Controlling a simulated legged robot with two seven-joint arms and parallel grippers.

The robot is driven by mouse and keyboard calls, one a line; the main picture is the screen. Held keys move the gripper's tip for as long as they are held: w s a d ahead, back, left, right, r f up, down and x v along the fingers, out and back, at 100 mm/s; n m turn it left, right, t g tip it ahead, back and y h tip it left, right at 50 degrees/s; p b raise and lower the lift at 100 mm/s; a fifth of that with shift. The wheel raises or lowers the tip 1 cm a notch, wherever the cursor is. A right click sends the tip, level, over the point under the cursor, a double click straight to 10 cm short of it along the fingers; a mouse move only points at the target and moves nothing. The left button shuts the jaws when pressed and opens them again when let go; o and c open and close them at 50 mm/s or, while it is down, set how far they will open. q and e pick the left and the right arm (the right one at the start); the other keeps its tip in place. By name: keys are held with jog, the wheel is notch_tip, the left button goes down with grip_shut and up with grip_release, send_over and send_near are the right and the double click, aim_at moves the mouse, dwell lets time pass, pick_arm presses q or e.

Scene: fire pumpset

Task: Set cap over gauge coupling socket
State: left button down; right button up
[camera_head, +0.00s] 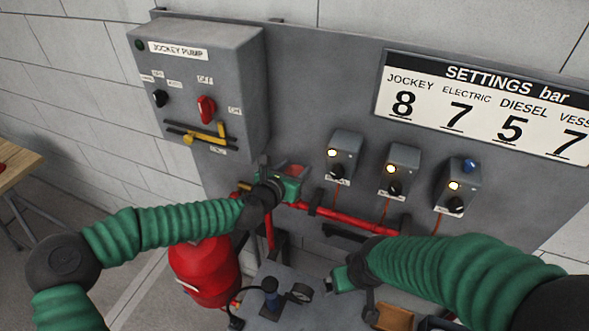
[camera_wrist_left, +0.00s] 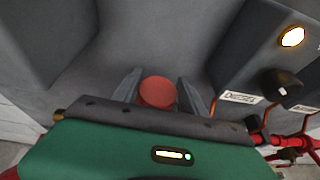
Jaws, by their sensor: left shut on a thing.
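My left gripper (camera_head: 293,170) is in front of the grey panel, below and right of the jockey pump box. It is shut on a round red cap, which shows between the two grey fingers in the left wrist view (camera_wrist_left: 158,92). The fingers are mostly hidden behind the green gripper body in the head view. My right gripper (camera_head: 345,278) is low, right of the gauge; its fingers are too hidden to tell their state. A round gauge (camera_head: 301,292) sits beside a dark blue fitting (camera_head: 270,291) on a grey surface. I cannot clearly make out the coupling socket.
The jockey pump box (camera_head: 205,95) juts from the panel at upper left. Three small switch boxes (camera_head: 401,165) stand right of my left gripper. A red pipe (camera_head: 350,220) runs below them. A red vessel (camera_head: 205,272) stands beneath my left arm. A wooden block (camera_head: 394,317) lies low.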

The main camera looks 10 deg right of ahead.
pick_arm(q)
jog(key=shift+f+b, duration=1.85)
jog(key=shift+f, duration=0.05)
dwell(0.6)
jog(key=c, duration=0.6)
grip_release()
jog(key=shift+o, duration=0.2)
jog(key=b+v, duration=0.2)
jog(key=v, duration=1.5)
jog(key=shift+b, duration=0.35)
jog(key=shift+d+f, duration=0.1)
